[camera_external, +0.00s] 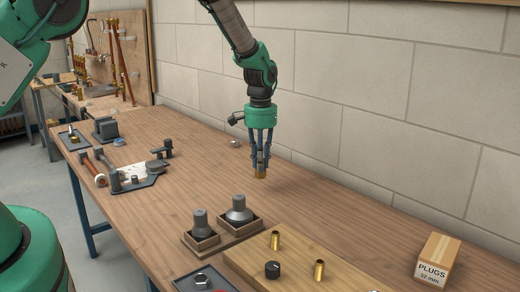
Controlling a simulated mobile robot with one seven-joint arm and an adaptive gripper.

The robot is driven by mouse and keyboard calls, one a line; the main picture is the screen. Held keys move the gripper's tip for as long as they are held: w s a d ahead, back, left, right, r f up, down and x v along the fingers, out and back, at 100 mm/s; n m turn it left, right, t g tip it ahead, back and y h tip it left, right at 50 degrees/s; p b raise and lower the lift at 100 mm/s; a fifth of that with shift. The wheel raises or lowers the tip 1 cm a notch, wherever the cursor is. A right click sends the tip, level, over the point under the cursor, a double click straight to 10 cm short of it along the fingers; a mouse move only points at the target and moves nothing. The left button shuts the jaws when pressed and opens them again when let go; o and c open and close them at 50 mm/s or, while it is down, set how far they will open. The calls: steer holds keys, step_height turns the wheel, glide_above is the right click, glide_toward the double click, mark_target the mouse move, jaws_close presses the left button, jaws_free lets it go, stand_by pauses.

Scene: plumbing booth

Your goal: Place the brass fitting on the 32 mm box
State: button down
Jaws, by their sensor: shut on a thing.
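My gripper (261,166) hangs above the middle of the wooden bench, pointing down. It is shut on a small brass fitting (260,174), whose lower end shows below the fingertips. The fitting appears to be held clear of the bench top; its upper part is hidden by the fingers. A cardboard box (437,262) printed "PLUGS 32 mm" stands at the right end of the bench, well to the right of my gripper. Nothing is seen on its top. Two other brass pieces, one (275,240) and another (319,270), stand upright on a light wooden board.
The light board (246,263) also bears a black cap (272,270). Two wooden trays (202,240) with grey conical parts stand left of it. A vise-like tool (135,179) lies further left. A block wall (370,110) runs behind the bench. Bench between gripper and box is clear.

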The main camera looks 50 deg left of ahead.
steer(key=d+r+m+p, duration=0.2)
steer(key=d+m, duration=0.3)
steer(key=d, duration=1.1)
steer(key=s+d+r+m+p, duration=0.1)
steer(key=s+d+m, duration=0.3)
steer(key=d, duration=0.8)
steer(key=s+d+r+m+p, duration=0.2)
steer(key=s+d+m, duration=0.2)
steer(key=d, duration=0.8)
steer(key=s+d+r+m+p, duration=0.1)
steer(key=s+d+m, duration=0.3)
steer(key=d, duration=0.8)
steer(key=shift+r+m, duration=0.55)
steer(key=shift+m, duration=0.25)
steer(key=p, duration=0.3)
glide_above(436, 255)
steer(key=shift+w+f, duration=0.1)
steer(key=shift+f, duration=0.65)
steer(key=shift+f, duration=0.1)
steer(key=shift+f+p, duration=0.45)
steer(key=shift+f, duration=1.15)
steer(key=shift+f, duration=0.25)
